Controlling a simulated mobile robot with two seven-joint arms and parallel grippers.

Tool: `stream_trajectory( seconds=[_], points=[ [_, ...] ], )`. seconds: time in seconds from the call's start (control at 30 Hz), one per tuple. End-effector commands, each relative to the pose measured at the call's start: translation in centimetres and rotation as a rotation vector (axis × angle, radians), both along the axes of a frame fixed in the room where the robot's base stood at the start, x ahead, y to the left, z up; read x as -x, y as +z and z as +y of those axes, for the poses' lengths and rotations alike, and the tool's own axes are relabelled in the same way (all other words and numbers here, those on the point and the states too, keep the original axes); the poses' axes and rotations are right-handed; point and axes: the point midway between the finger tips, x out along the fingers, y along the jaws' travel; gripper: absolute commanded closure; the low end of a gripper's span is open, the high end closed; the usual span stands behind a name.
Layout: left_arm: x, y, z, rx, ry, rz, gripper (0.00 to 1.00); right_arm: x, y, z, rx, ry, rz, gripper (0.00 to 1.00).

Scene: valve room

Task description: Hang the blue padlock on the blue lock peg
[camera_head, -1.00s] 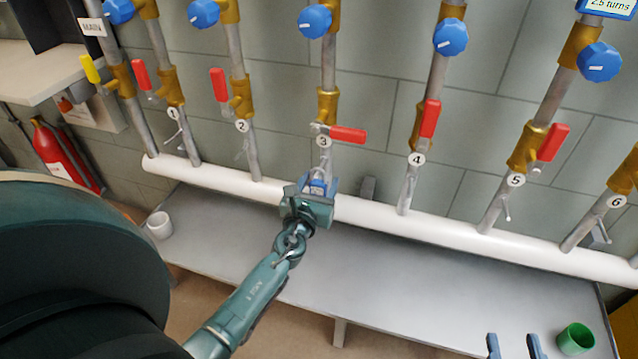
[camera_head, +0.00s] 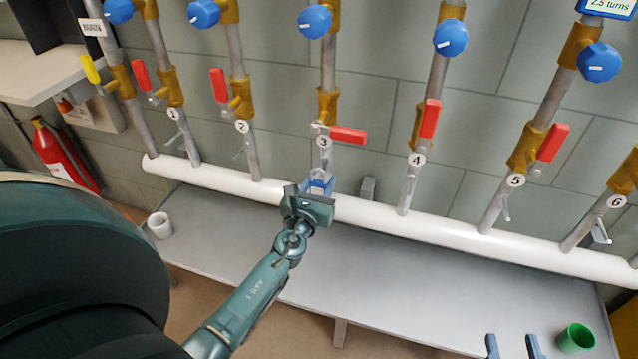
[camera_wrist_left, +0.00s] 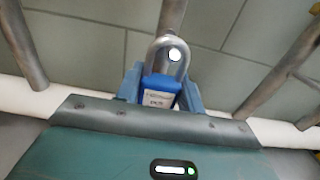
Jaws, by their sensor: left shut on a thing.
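My left gripper (camera_head: 318,190) is shut on the blue padlock (camera_head: 317,185), in front of the lower part of pipe 3. In the left wrist view the padlock (camera_wrist_left: 160,88) sits upright between the blue fingers, with its silver shackle on top. A pale round end (camera_wrist_left: 175,54), probably the lock peg's tip, shows inside the shackle's loop. I cannot tell whether the shackle rests on it, and no blue colour shows on it. My right gripper (camera_head: 513,346) is open and empty at the bottom right; only its fingertips show.
Several pipes with red levers and blue knobs rise from a white horizontal pipe (camera_head: 450,232). A grey bench (camera_head: 400,285) lies below, with a white cup (camera_head: 160,225) at left and a green cup (camera_head: 576,339) at right. A red extinguisher (camera_head: 62,155) stands far left.

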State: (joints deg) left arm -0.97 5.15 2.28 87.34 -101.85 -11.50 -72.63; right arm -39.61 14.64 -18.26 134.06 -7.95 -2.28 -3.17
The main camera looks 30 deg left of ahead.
Motion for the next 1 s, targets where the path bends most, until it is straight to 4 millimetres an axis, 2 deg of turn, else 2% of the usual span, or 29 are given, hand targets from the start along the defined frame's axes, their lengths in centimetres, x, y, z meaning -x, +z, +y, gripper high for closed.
stream_trajectory(
  seconds=[0.37,1.0],
  points=[
    [0.0,0.1,0.0,0.000,0.000,-0.001,0.88,0.0,0.1,0.0,0.001,0.002,-0.002,0.64],
    [0.0,1.3,0.0,0.000,0.000,0.000,0.88,0.0,1.4,0.0,0.001,0.000,-0.001,0.64]
  ],
)
